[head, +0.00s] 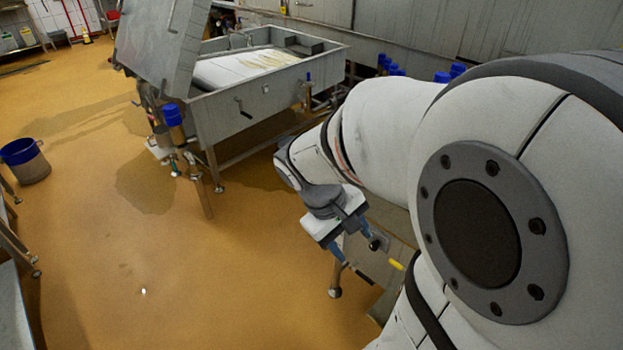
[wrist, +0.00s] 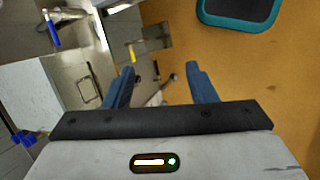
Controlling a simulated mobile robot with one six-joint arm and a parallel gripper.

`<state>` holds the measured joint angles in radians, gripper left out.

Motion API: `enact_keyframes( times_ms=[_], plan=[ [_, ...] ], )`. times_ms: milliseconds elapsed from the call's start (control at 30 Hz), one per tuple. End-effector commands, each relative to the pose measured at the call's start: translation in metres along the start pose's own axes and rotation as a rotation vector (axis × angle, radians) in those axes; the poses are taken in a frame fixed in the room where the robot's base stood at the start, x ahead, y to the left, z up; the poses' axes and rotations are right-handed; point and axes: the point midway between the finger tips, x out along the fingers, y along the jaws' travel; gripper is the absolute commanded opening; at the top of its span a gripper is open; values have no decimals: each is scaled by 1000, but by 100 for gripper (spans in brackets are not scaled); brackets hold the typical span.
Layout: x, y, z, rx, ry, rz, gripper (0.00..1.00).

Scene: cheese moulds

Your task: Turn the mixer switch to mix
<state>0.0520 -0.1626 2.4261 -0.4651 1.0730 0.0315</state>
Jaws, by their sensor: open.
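I cannot make out for certain which part is the mixer switch. A small yellow handle (head: 396,264) shows just right of my gripper (head: 353,241) in the head view, against grey metal. What looks like the same yellow piece (wrist: 133,52) lies beyond the left finger in the wrist view. A thin rod with a dark end (wrist: 172,77) shows between the fingertips in that view; contact cannot be told. My gripper's blue fingers also show in the wrist view (wrist: 160,74). They are apart with nothing held between them. My arm hides much of the head view's right side.
A grey metal vat (head: 270,101) on legs holds whitish contents at the back. A grey panel (head: 160,45) stands at its left. A bucket with a blue rim (head: 27,163) is at far left. The orange floor (head: 110,270) is mostly clear. A teal-rimmed dark object (wrist: 240,22) shows upper right.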

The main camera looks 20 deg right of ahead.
Motion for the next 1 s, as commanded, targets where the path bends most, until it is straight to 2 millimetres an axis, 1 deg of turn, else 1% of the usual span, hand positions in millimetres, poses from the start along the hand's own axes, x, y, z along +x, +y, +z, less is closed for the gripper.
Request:
enact_keyframes(
  times_ms=[33,100,233,367,500,567,600,667,700,767,800,867,900,1000],
  plan=[
    [22,6,-6,-45,-78,50,51],
    [42,19,-12,-109,-174,127,51],
    [78,42,-26,-235,-341,274,51],
    [114,63,-47,-372,-484,422,51],
    [154,79,-77,-533,-610,582,51],
    [172,84,-91,-606,-653,650,51],
    [186,85,-101,-656,-678,695,51],
    [206,86,-116,-730,-708,763,51],
    [221,86,-127,-783,-725,807,51],
    [243,83,-143,-862,-742,873,51],
    [259,79,-153,-914,-750,917,51],
    [282,73,-168,-990,-752,978,51],
    [297,67,-177,-1038,-749,1017,51],
    [331,52,-195,-1144,-729,1096,51]
  ],
)
